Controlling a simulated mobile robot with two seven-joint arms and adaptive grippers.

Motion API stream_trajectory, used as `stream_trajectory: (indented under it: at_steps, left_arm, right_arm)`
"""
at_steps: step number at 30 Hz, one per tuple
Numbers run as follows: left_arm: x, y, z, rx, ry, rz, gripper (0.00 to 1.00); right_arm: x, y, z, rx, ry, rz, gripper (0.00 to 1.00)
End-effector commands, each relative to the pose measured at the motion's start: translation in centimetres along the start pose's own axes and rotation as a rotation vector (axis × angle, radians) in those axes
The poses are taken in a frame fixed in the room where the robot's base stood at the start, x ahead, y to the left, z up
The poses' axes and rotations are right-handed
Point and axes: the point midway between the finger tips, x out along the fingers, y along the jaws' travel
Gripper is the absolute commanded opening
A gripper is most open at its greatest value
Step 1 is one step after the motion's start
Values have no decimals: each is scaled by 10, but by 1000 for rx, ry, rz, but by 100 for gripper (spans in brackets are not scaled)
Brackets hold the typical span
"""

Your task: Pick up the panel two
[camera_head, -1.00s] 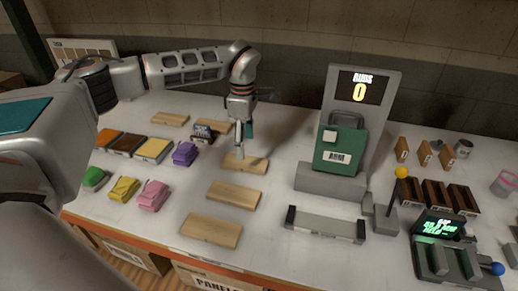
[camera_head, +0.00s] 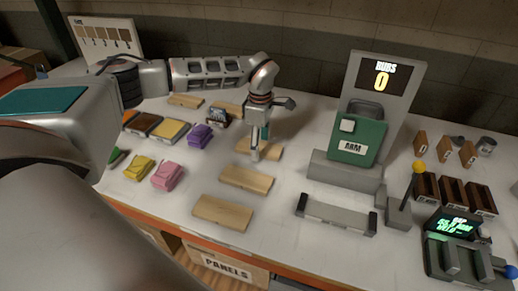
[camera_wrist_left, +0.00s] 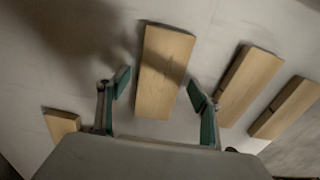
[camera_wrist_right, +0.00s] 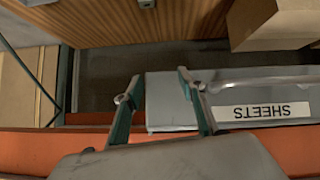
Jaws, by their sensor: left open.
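Several plain wooden panels lie on the white table in the head view. One panel (camera_head: 272,149) lies under my left gripper (camera_head: 258,153); others are a middle panel (camera_head: 246,179), a front panel (camera_head: 222,212) and a back-left panel (camera_head: 185,101). I see no numbers on them, so I cannot tell which is panel two. In the left wrist view, my left gripper (camera_wrist_left: 160,88) is open and empty, with its fingers either side of one panel (camera_wrist_left: 165,65). Contact with it is not clear. My right gripper (camera_wrist_right: 158,82) shows only in its wrist view, open and empty.
Purple (camera_head: 199,136), pink (camera_head: 168,175) and yellow (camera_head: 139,168) blocks lie left of the panels. A grey stand with a green box (camera_head: 357,140) and a grey cradle (camera_head: 337,216) stand to the right. A grey box labelled SHEETS (camera_wrist_right: 220,95) is below my right gripper.

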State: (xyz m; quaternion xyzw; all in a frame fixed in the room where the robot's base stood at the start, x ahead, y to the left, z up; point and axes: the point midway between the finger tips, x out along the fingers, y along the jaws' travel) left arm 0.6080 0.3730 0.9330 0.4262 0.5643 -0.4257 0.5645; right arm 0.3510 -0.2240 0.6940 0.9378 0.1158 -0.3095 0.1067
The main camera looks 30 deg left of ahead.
Motion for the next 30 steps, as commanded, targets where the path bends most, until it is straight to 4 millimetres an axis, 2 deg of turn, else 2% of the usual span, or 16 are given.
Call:
stream_trajectory:
  at_steps: [2,3,7,8,17,22,26,30]
  left_arm:
    - [0,0,0,0,0,0,65]
    - [0,0,0,0,0,0,59]
    - [0,0,0,0,0,0,26]
    - [0,0,0,0,0,0,22]
    - [-1,0,0,0,0,0,22]
    - [-8,0,0,0,0,0,22]
    - [-23,1,1,0,-2,3,22]
    - [-46,1,1,0,-2,3,22]
  right_arm:
    - [1,0,-1,1,2,1,40]
    - [1,1,-2,2,3,2,40]
    - [1,0,-2,4,3,2,40]
    - [1,0,-2,5,4,2,40]
    - [1,0,-3,6,4,2,40]
    - [1,0,-2,6,4,2,40]
    - [0,0,-2,5,4,2,40]
    - [0,0,-2,2,3,1,40]
